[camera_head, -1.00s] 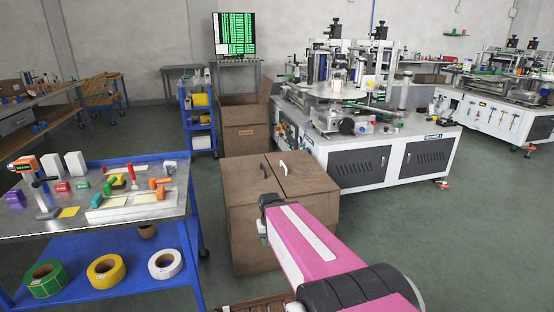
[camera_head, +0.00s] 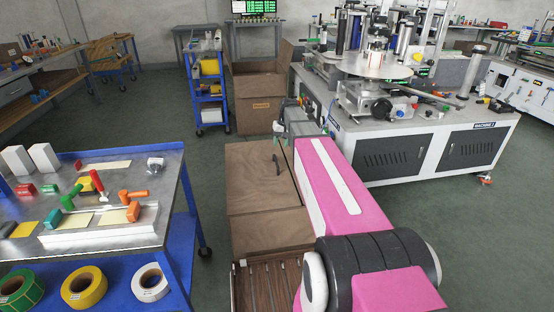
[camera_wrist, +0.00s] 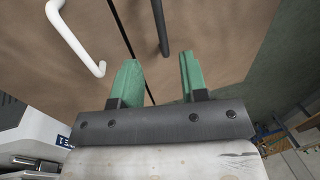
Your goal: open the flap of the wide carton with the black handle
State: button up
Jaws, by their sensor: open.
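The wide brown carton (camera_head: 268,232) stands on the floor in front of me, its top flaps lying flat. The black handle (camera_head: 276,163) is on the left flap (camera_head: 250,178). My gripper (camera_head: 281,116) is open and empty, above the far part of the carton. In the wrist view, the near end of the black handle (camera_wrist: 162,30) shows between and just beyond the open green fingertips (camera_wrist: 158,62); I cannot tell if they touch. A white handle (camera_wrist: 76,40) lies to the left across the dark seam. My arm hides much of the right flap in the head view.
A blue bench (camera_head: 180,205) with tools and label rolls stands close on the left. A taller open carton (camera_head: 262,112) and a blue trolley (camera_head: 211,115) are behind. A white labelling machine (camera_head: 375,160) stands at the right. Floor between bench and carton is clear.

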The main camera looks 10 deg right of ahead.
aim_at(276, 160)
jog(key=f, duration=0.3)
jog(key=a+f, duration=0.1)
jog(key=f, duration=0.4)
jog(key=shift+s+a+f, duration=0.1)
jog(key=shift+a+f, duration=0.3)
grip_shut()
